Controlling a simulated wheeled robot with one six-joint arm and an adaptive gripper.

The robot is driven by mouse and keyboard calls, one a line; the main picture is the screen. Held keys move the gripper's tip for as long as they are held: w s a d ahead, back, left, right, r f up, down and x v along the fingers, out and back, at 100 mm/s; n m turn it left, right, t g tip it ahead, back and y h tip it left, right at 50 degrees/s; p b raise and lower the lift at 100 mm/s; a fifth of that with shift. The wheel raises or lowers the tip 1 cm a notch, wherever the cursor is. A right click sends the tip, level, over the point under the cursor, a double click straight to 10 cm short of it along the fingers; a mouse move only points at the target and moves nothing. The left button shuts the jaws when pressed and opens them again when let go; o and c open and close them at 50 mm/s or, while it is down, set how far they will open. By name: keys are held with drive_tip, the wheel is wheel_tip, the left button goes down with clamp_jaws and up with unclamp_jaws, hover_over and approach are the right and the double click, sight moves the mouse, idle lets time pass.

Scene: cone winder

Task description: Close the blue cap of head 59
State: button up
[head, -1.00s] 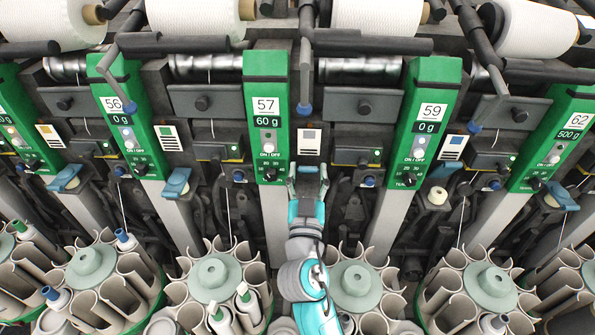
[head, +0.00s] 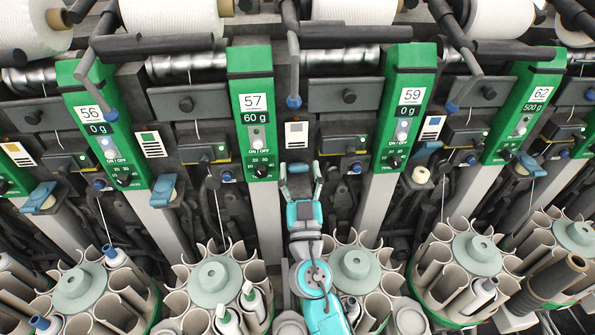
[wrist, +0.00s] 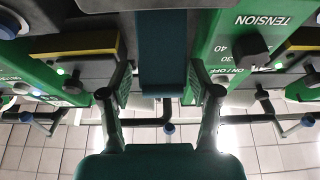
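The head 59 panel (head: 404,105) is green, with a white label and a 0 g display, right of centre in the head view. Right of its lower end is a raised blue flap (head: 425,150), with a cream cylinder (head: 421,175) below it. My gripper (head: 300,172) is open and empty, between the lower ends of the head 57 and head 59 panels. A blue-grey piece (head: 298,168) shows between its fingers. In the wrist view a dark teal strip (wrist: 163,50) lies between the open fingers (wrist: 160,95); I cannot tell whether they touch it.
The head 57 panel (head: 252,110) is close to my gripper's left. Other blue caps (head: 166,190) sit along the row. Round cone holders (head: 355,265) stand below, near my arm. Dark rods (head: 292,50) hang above.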

drive_tip(key=v, duration=0.7)
drive_tip(key=shift+s, duration=0.3)
drive_tip(key=shift+f, duration=0.1)
idle(0.5)
